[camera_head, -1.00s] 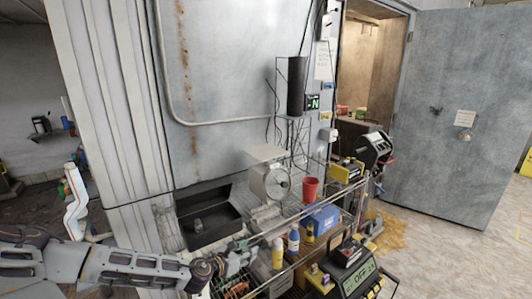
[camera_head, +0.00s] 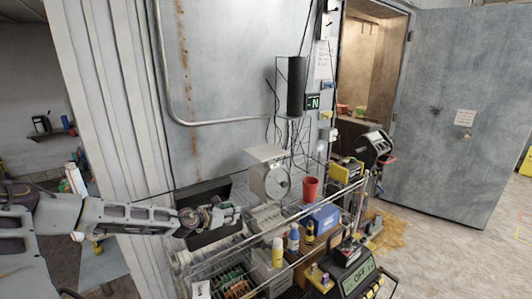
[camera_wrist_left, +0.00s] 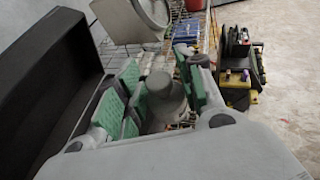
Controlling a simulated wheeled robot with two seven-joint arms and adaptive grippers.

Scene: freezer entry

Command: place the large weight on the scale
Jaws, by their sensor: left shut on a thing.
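The large weight (camera_wrist_left: 160,100) is a grey, knobbed metal piece between the green-padded fingers of my left gripper (camera_wrist_left: 163,92) in the left wrist view. In the head view my left gripper (camera_head: 232,214) is in front of the black bin, left of and below the scale. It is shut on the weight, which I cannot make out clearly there. The scale (camera_head: 272,180) has a round dial and a flat square pan (camera_head: 265,153) on top, which looks empty. The scale also shows at the top of the left wrist view (camera_wrist_left: 130,20). My right gripper is not in view.
The black bin (camera_head: 200,190) stands left of the scale, against the wall. A red cup (camera_head: 310,188), a blue box (camera_head: 325,217) and several bottles stand on the wire rack right of and below the scale. Vertical wires rise behind the scale.

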